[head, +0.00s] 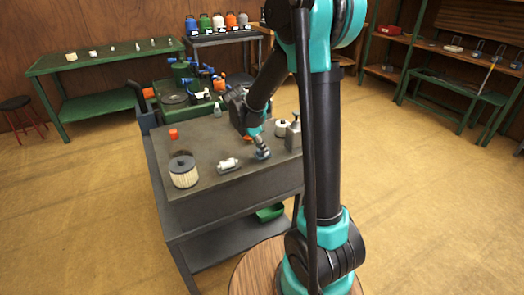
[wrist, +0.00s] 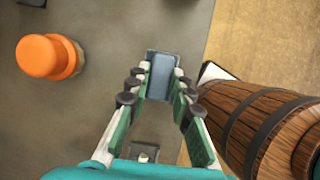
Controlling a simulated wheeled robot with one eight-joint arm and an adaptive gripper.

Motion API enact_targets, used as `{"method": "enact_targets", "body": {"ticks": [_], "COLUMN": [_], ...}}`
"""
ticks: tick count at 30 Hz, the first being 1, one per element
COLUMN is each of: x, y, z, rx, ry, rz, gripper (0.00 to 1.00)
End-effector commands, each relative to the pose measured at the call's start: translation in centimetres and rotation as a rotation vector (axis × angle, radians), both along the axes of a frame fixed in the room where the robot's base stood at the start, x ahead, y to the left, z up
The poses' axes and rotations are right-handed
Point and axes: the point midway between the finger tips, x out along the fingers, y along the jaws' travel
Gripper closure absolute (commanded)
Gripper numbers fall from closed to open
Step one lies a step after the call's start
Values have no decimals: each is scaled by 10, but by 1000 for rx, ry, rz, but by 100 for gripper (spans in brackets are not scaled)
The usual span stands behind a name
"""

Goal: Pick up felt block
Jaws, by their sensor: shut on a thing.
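The felt block (wrist: 160,77) is a blue-grey rectangular block with a darker edge, seen between the fingertips in the wrist view. My gripper (wrist: 152,85) is shut on it, with the fingers along its two sides. In the head view my gripper (head: 262,152) points down over the front right part of the grey cart top (head: 215,185). The block is small there and mostly hidden by the fingers. I cannot tell whether its underside touches the cart top.
An orange-capped thing (wrist: 42,57) stands left of the block in the wrist view. On the cart are a pleated filter (head: 183,173), a small white part (head: 228,164), a red piece (head: 173,133), a white can (head: 281,128) and a grey bottle (head: 294,137).

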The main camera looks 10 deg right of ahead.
Motion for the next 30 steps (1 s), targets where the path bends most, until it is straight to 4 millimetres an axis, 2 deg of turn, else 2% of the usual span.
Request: {"method": "enact_targets", "body": {"ticks": [5,15,21,25,30], "x": [-1,-1,0,0,0], "y": [0,0,0,0,0], "z": [23,112,157,176,190], "rx": [0,0,0,0,0], "ry": [0,0,0,0,0], "rz": [0,0,0,0,0], "gripper": [100,100,100,100,100]}}
